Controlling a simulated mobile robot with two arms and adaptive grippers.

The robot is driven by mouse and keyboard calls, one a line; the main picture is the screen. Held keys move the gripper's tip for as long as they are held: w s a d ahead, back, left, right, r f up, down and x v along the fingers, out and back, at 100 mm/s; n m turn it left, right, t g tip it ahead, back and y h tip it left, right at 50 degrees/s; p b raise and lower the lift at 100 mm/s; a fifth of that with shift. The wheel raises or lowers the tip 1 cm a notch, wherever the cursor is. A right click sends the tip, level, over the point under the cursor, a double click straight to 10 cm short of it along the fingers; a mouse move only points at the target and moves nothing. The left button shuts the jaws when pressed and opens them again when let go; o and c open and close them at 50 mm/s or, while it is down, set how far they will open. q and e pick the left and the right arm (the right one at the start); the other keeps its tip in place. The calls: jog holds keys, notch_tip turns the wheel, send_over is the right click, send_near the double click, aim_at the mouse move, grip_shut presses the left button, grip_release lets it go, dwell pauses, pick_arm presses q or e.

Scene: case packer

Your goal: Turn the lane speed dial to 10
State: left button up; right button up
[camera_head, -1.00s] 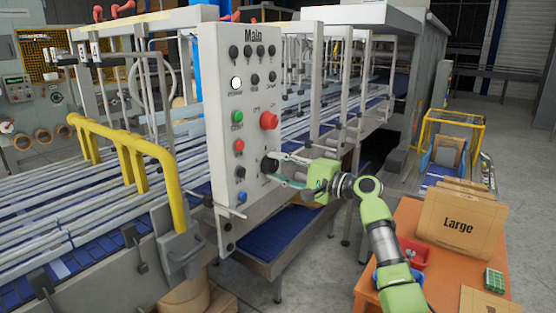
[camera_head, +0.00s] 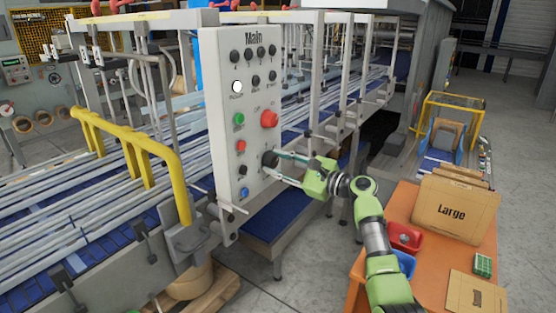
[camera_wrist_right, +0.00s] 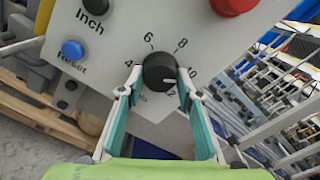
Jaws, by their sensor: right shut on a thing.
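The lane speed dial is a round black knob (camera_head: 269,159) low on the right side of the white "Main" panel (camera_head: 225,130). In the right wrist view the knob (camera_wrist_right: 157,70) has the numbers 4, 6 and 8 around its top. Its short white mark is on its right side, past the 8; the label there is partly hidden by a fingertip. My right gripper (camera_head: 277,163) is shut on the knob, one finger on each side, as the wrist view also shows (camera_wrist_right: 159,88). My left gripper is not in view.
A red button (camera_head: 269,118) sits above the dial, with black, green and blue buttons to the left. A yellow rail (camera_head: 130,150) stands left of the panel. An orange table (camera_head: 400,220) with a "Large" carton (camera_head: 455,210) is at right.

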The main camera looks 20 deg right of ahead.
jog(key=shift+m, duration=0.6)
jog(key=o, duration=1.1)
jog(key=shift+f, duration=0.1)
jog(key=shift+s+d, duration=0.15)
jog(key=v, duration=1.1)
jog(key=shift+s+d, duration=0.2)
